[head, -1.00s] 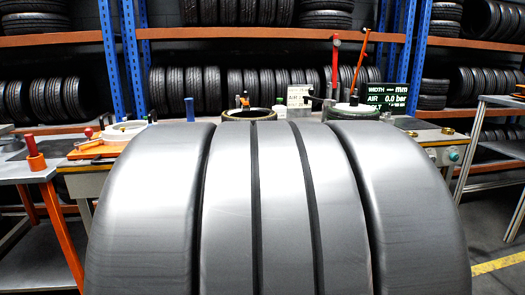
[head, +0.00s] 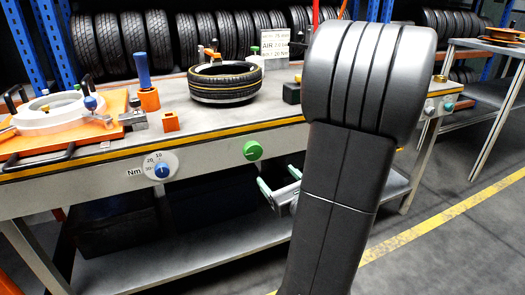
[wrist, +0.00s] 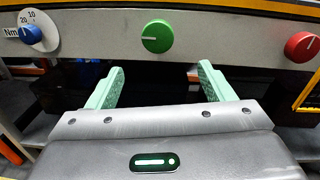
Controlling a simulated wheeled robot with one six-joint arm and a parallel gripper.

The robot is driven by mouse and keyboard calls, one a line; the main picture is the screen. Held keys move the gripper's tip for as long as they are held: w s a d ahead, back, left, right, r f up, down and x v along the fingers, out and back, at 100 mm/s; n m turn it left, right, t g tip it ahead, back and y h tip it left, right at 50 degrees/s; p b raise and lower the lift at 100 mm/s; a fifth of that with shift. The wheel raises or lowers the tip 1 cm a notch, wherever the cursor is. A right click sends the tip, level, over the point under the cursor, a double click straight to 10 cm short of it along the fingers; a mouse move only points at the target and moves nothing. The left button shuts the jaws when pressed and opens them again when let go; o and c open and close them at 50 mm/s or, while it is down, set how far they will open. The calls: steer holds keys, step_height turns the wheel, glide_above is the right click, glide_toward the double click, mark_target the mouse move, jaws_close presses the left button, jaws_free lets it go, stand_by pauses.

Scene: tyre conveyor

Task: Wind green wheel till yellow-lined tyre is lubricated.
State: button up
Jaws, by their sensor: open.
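The green wheel (head: 253,150) is a round knob on the front panel of the conveyor bench, with a white mark pointing left. It also shows in the wrist view (wrist: 157,36), just beyond and between the fingers. My gripper (head: 279,187) is open and empty, below and in front of the green wheel, not touching it. Its two pale green fingers also show apart in the wrist view (wrist: 157,72). The yellow-lined tyre (head: 225,82) lies flat on the bench above the wheel, with a yellow line around its side. A tool with an orange tip stands behind it.
A blue knob with an Nm scale (head: 162,169) is left of the green wheel, and a red knob (wrist: 302,46) is to its right. An orange fixture with a white ring (head: 50,112) sits on the bench at left. My arm hides part of the bench at right.

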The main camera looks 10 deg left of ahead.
mark_target(254, 154)
steer(key=b+x, duration=0.1)
steer(key=x, duration=1.2)
steer(key=shift+a, duration=0.25)
steer(key=c, duration=1)
steer(key=shift+o, duration=0.2)
steer(key=shift+b, duration=0.3)
